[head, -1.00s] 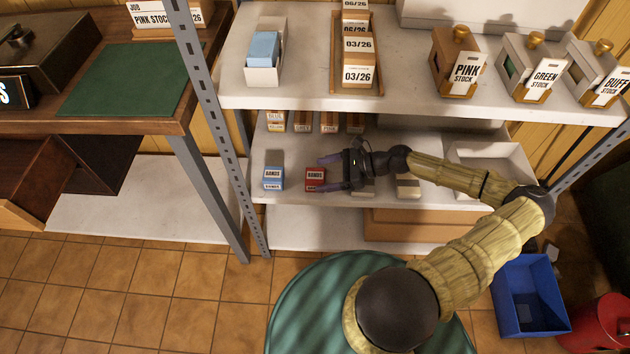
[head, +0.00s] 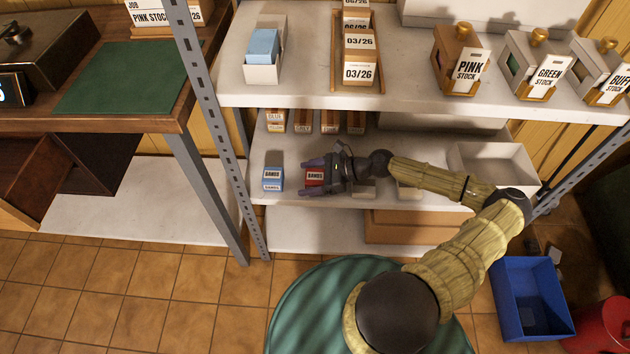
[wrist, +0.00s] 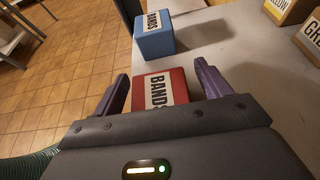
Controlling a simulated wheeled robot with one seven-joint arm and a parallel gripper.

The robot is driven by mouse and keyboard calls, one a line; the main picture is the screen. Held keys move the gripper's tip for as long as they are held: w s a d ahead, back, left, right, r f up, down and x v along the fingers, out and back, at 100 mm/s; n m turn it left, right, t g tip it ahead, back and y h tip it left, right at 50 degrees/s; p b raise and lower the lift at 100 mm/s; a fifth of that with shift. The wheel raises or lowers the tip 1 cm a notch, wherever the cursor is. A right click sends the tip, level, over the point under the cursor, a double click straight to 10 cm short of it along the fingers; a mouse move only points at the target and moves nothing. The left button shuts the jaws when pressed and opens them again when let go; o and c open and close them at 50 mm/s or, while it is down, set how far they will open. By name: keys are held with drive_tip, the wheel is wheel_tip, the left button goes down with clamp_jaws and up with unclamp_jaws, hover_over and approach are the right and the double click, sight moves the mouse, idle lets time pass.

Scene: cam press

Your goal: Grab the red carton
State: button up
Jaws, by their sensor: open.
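The red carton (head: 314,176), with a white label reading BANDS, stands on the middle shelf (head: 290,201). In the wrist view the red carton (wrist: 160,90) sits between the two purple fingers. My gripper (head: 313,176) is open around it, one finger on each side. In the wrist view my gripper (wrist: 164,85) shows a small gap on the carton's left and right. The near part of the carton is hidden by the gripper body in the wrist view.
A blue BANDS carton (head: 273,179) stands just left of the red one, beyond the fingertips in the wrist view (wrist: 155,36). Several small labelled boxes (head: 302,122) stand at the back. The upper shelf (head: 300,95) lies above my gripper. A white tray (head: 520,175) is at right.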

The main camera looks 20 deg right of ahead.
sight(309, 176)
idle(0.3)
drive_tip(key=c, duration=1.1)
wheel_tip(309, 176, up, 10)
drive_tip(key=p, duration=0.3)
